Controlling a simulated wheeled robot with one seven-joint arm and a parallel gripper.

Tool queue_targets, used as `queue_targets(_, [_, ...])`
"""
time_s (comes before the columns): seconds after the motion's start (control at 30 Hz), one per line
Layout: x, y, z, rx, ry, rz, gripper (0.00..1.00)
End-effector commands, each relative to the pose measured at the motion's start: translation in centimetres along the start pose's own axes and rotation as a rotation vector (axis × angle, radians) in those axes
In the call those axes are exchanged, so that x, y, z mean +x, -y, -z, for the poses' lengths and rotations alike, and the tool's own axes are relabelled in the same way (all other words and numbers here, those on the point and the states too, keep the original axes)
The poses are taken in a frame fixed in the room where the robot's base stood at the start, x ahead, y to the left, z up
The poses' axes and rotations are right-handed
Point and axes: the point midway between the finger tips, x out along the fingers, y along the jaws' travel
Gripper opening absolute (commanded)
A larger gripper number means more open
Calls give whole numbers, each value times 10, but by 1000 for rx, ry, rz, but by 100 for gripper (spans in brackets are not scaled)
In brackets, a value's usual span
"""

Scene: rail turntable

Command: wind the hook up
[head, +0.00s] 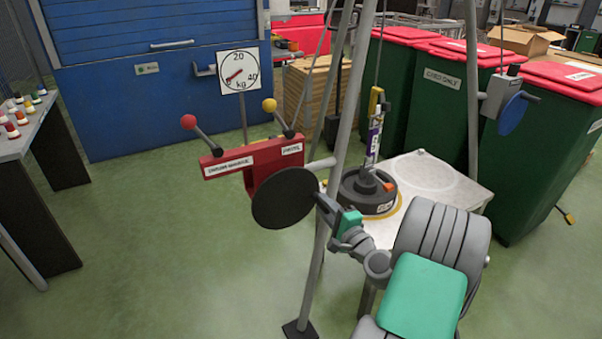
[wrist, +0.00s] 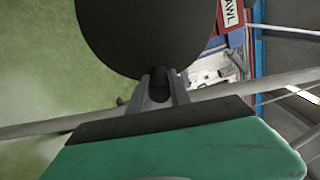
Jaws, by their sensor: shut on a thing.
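My gripper (head: 320,203) is shut on a short dark crank knob (wrist: 160,84) that sticks out from a black disc (head: 283,197), the winch wheel on the red winch housing (head: 247,163). The disc fills the top of the wrist view (wrist: 145,30). Two levers rise from the housing, one with a red ball (head: 188,122), one with a yellow ball (head: 269,105). A yellow hook block (head: 376,98) hangs on a line above a dark round weight (head: 353,193) on the white table (head: 440,182). Whether the hook bears the weight is unclear.
A dial in kg (head: 238,71) stands behind the housing. Grey tripod legs (head: 330,150) stand close to my arm. A blue disc on a grey box (head: 512,114) is at the right leg.

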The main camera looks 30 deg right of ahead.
Motion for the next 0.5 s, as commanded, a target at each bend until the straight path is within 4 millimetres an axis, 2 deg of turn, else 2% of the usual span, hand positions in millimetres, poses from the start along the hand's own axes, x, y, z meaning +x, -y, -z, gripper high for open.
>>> queue_targets(0.03, [-1,-6,0,9,-1,-10,0])
queue_targets(0.27, [-1,-7,0,12,-1,-10,0])
queue_targets(0.5, [-1,-20,-3,175,-1,-12,0])
